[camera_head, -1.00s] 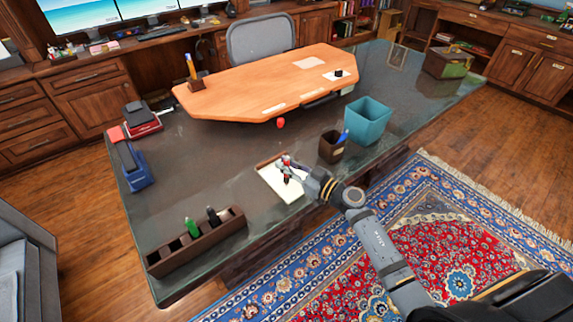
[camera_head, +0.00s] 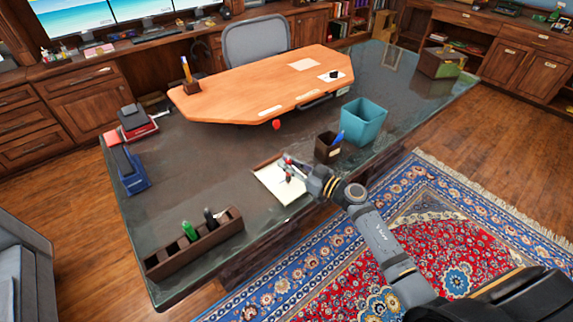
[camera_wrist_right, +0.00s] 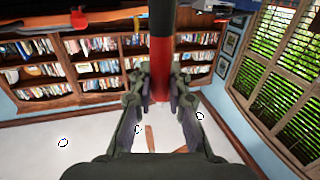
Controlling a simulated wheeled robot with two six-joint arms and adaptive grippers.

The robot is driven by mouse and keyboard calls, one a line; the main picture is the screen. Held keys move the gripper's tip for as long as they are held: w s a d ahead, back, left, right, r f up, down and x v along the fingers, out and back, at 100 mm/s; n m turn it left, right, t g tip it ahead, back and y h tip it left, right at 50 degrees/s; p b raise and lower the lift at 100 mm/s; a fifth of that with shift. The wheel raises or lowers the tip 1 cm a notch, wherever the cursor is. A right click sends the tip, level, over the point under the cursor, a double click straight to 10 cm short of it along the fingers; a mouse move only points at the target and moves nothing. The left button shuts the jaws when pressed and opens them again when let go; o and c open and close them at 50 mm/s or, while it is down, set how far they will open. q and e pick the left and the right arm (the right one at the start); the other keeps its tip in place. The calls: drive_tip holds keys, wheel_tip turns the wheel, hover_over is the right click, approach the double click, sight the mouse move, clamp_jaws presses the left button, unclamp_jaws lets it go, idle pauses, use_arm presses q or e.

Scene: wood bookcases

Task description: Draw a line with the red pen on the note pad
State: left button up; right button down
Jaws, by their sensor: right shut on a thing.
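The white note pad (camera_head: 272,185) lies on the dark desktop near its front edge in the head view. My right gripper (camera_head: 289,168) is over the right part of the pad, shut on the red pen (camera_head: 287,158). The pen stands roughly upright, with a dark lower end close to the pad; I cannot tell whether it touches. In the wrist view the pen (camera_wrist_right: 161,65) is a red and black shaft between the fingers of my right gripper (camera_wrist_right: 160,88). Any mark on the paper is too small to tell. My left gripper is not in view.
A dark pen tray (camera_head: 196,246) with green and black markers stands left of the pad. A brown cup (camera_head: 327,147) with a blue pen and a teal bin (camera_head: 363,122) stand to the right.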

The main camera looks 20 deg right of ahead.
drive_tip(key=shift+w+d, duration=0.1)
drive_tip(key=shift+d, duration=0.2)
drive_tip(key=shift+d, duration=0.1)
drive_tip(key=shift+w+d, duration=0.3)
drive_tip(key=shift+d, duration=0.3)
drive_tip(key=shift+w+d+f, duration=0.1)
drive_tip(key=shift+w+d, duration=0.1)
drive_tip(key=shift+d, duration=0.45)
drive_tip(key=shift+p, duration=0.3)
drive_tip(key=shift+s+a+p, duration=0.25)
drive_tip(key=shift+a+p, duration=0.45)
drive_tip(key=shift+p, duration=0.1)
